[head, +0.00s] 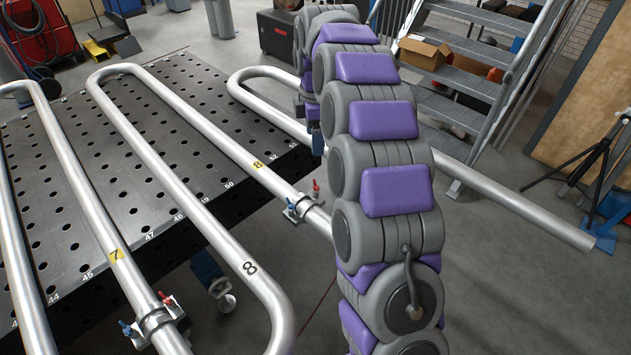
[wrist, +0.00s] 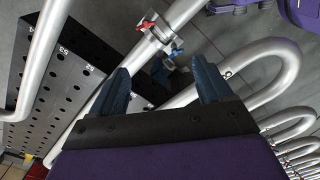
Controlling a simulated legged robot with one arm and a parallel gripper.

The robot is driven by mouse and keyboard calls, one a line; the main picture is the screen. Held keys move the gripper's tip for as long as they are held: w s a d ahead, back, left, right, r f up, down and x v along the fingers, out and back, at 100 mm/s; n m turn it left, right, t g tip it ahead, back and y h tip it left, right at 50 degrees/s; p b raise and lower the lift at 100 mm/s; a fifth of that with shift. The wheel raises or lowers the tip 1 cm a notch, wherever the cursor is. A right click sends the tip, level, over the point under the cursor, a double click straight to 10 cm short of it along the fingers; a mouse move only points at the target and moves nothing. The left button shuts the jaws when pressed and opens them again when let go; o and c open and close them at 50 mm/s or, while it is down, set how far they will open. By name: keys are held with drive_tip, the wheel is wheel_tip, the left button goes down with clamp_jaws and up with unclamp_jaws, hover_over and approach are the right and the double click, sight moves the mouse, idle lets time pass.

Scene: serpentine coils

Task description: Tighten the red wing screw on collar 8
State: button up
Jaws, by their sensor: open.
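Collar 8 (head: 304,206) is clamped around the steel pipe beside the yellow "8" label (head: 257,165). Its red wing screw (head: 316,187) is on the far side and its blue wing screw (head: 292,210) on the near side. In the wrist view, a collar (wrist: 160,40) with a red wing screw (wrist: 146,26) and a blue one (wrist: 176,51) lies ahead of my gripper (wrist: 161,76). My gripper is open and empty, its two dark blue fingers wide apart and clear of the collar. In the head view my arm mostly hides the gripper.
Collar 7 (head: 156,320) sits on the pipe at lower left, with its own red and blue screws. The perforated black table (head: 130,190) lies under the serpentine pipes. Metal stairs (head: 460,75) and a tripod (head: 603,165) stand behind.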

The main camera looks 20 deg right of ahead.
sight(316, 183)
drive_tip(key=shift+n, duration=0.6)
drive_tip(key=w+f+b, duration=0.1)
drive_tip(key=f, duration=0.5)
drive_tip(key=w+f+b, duration=0.1)
drive_tip(key=f+b, duration=0.1)
drive_tip(key=f, duration=0.5)
drive_tip(key=d+f+b, duration=0.1)
drive_tip(key=f, duration=0.5)
drive_tip(key=shift+w+f, duration=0.15)
drive_tip(key=shift+w, duration=0.25)
drive_tip(key=c, duration=1.1)
